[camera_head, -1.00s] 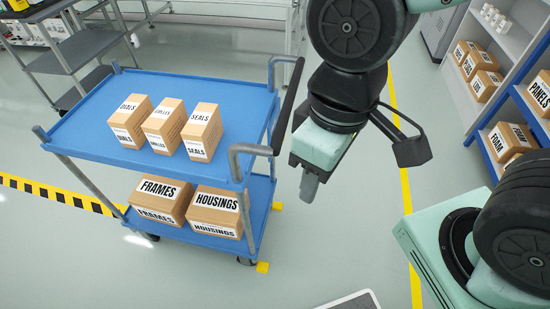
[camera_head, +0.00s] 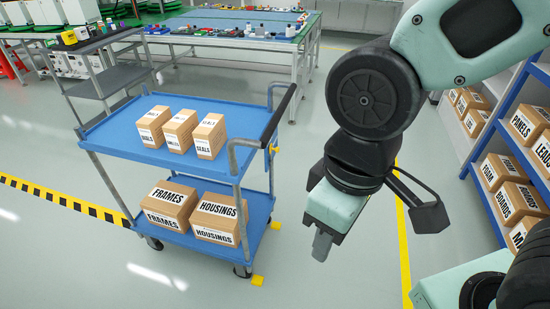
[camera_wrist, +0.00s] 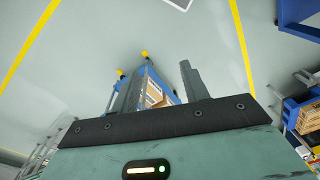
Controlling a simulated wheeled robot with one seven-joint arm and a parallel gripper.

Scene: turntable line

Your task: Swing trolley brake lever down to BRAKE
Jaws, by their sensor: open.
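The blue trolley (camera_head: 150,158) stands left of centre in the head view, with two decks and a dark push handle (camera_head: 278,115) on its right side. A small yellow piece (camera_head: 274,149) shows by the post below the handle. I cannot tell whether it is the brake lever, and no BRAKE marking is readable. My gripper (camera_head: 322,248) hangs in free air to the right of the trolley, pointing down and apart from it. In the wrist view, its two fingers (camera_wrist: 160,88) are spread and empty, with part of the trolley seen between them.
Boxes marked SEALS (camera_head: 210,137), FRAMES (camera_head: 170,204) and HOUSINGS (camera_head: 218,218) ride on the trolley. A blue rack (camera_head: 500,120) with boxes stands at the right. A workbench (camera_head: 230,38) is behind. Floor between trolley and rack is clear.

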